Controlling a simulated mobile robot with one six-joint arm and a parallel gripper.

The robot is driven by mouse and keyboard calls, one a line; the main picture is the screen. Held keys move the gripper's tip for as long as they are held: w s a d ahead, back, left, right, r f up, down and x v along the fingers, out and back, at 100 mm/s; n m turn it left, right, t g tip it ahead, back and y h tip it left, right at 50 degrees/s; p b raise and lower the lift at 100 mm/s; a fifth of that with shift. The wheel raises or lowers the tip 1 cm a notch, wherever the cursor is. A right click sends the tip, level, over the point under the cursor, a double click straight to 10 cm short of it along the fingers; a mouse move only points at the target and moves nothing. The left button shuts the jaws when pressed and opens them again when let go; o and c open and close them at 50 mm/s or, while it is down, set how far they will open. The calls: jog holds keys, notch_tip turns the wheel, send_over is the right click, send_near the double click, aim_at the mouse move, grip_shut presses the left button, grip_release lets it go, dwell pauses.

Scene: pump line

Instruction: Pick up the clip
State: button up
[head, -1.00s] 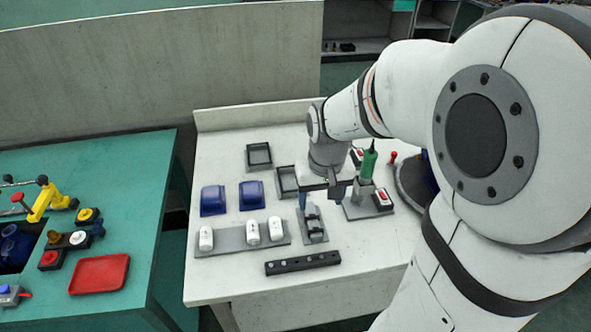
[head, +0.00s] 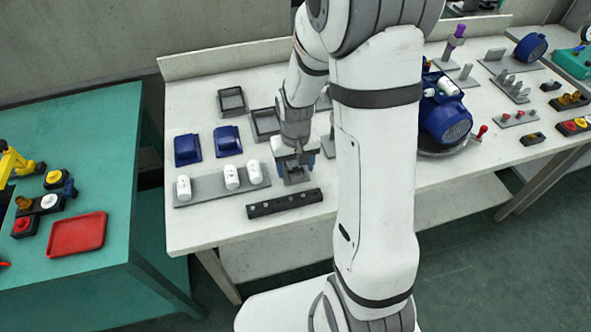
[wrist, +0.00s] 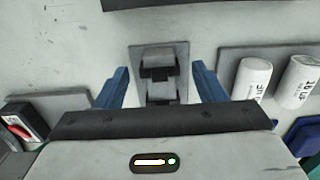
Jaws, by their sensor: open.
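The clip (wrist: 158,73) looks like a dark, stepped piece on a small grey plate (wrist: 176,52) in the wrist view. My gripper (wrist: 160,82) is open, with one blue finger on each side of the clip and a gap to both. Its lower part is hidden behind my gripper body. In the head view my gripper (head: 293,164) points down over the grey plate (head: 297,181), and the clip is mostly hidden there. I cannot tell how far the fingertips are above the plate.
White cylinders (head: 232,177) stand on a grey strip left of my gripper. A dark bar with holes (head: 284,204) lies in front. Blue covers (head: 188,150) and grey trays (head: 232,101) sit behind. A blue motor (head: 445,120) stands right of my arm.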

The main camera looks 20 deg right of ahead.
jog(key=shift+c, duration=0.3)
jog(key=c, duration=1)
